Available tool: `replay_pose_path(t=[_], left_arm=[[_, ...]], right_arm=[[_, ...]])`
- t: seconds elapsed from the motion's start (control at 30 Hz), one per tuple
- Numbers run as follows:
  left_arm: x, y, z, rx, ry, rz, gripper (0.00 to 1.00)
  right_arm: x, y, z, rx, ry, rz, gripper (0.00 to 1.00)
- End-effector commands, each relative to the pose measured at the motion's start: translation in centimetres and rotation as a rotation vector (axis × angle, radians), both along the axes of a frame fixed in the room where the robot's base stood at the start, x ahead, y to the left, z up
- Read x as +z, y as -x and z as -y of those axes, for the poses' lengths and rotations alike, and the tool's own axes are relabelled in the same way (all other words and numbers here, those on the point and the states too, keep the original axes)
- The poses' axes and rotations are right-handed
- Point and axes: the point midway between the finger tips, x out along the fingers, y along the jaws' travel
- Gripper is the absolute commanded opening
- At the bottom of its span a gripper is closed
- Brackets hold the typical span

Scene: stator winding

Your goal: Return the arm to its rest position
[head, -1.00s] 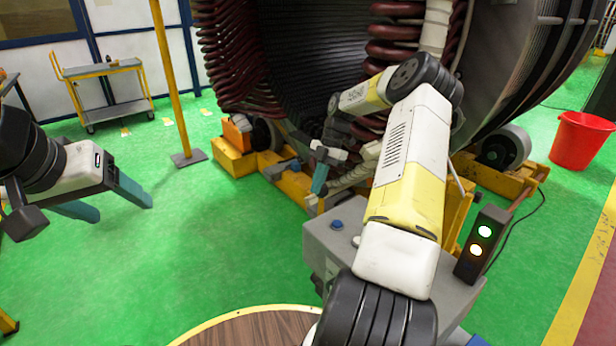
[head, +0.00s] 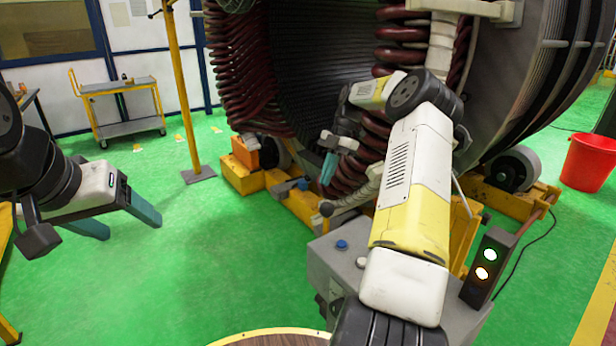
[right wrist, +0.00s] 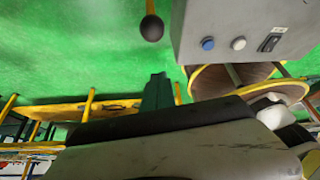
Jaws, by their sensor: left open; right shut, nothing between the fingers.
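My right arm reaches from the bottom centre of the head view up and over toward the stator (head: 310,70), a large ring with dark red coils. My right gripper (head: 328,168) is small and partly seen in front of the stator opening, its teal fingers shut and empty, pointing down. In the right wrist view its teal fingers (right wrist: 157,93) stand together above the dark gripper body. My left gripper (head: 130,222) is at the left of the head view, open and empty over the green floor, its two teal fingers apart.
A grey control box (head: 340,262) with a blue button and a lever knob stands below my right arm, close to it. A signal light (head: 488,265) is beside it. A red bucket (head: 588,162), a yellow post (head: 181,90) and a trolley (head: 120,103) stand farther off. Green floor (head: 220,240) is open at centre left.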

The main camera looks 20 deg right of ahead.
Motion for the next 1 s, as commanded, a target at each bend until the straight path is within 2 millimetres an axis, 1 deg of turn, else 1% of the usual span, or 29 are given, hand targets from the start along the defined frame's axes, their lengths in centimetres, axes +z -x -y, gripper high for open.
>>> replay_pose_path(t=[0.27,0.33,0.37,0.43,0.53,0.6,0.67,0.7,0.77,0.8,0.87,0.9,0.97,1.0], left_arm=[[0.0,0.0,0.0,0.000,0.000,0.000,0.68],[0.0,0.0,0.0,0.000,0.000,0.000,0.68],[0.0,0.0,0.0,0.000,0.000,0.000,0.68],[0.0,0.0,0.0,0.000,0.000,0.000,0.68],[0.0,0.0,0.0,0.000,0.000,0.000,0.68],[0.0,0.0,0.0,0.000,0.000,0.000,0.68],[0.0,0.0,0.0,0.000,0.000,0.000,0.68],[0.0,0.0,0.0,0.000,0.000,0.000,0.68],[0.0,0.0,0.0,0.000,0.000,0.000,0.68],[0.0,0.0,0.0,0.000,0.000,0.000,0.68],[0.0,0.0,0.0,0.000,0.000,0.000,0.68],[0.0,0.0,0.0,0.000,0.000,0.000,0.68],[0.0,0.0,0.0,0.000,0.000,0.000,0.68],[0.0,0.0,0.0,0.000,0.000,0.000,0.68]], right_arm=[[0.0,0.0,0.0,0.000,0.000,0.000,0.00],[0.3,0.1,-0.3,-0.008,0.010,-0.002,0.00],[0.7,0.1,-0.6,-0.014,0.020,-0.002,0.00],[2.0,0.4,-1.6,-0.050,0.059,-0.006,0.00],[4.8,1.4,-3.9,-0.147,0.149,-0.013,0.00],[7.0,2.6,-5.7,-0.249,0.222,-0.010,0.00],[8.8,4.0,-7.2,-0.349,0.276,-0.006,0.00],[9.9,4.9,-8.1,-0.419,0.308,0.001,0.00],[11.5,6.5,-9.2,-0.528,0.346,0.014,0.00],[12.4,7.6,-10.0,-0.606,0.364,0.023,0.00],[13.7,9.4,-10.9,-0.724,0.383,0.038,0.00],[14.5,10.7,-11.5,-0.805,0.389,0.049,0.00],[15.6,12.6,-12.2,-0.929,0.386,0.063,0.00],[16.2,14.0,-12.6,-1.013,0.377,0.072,0.00]])
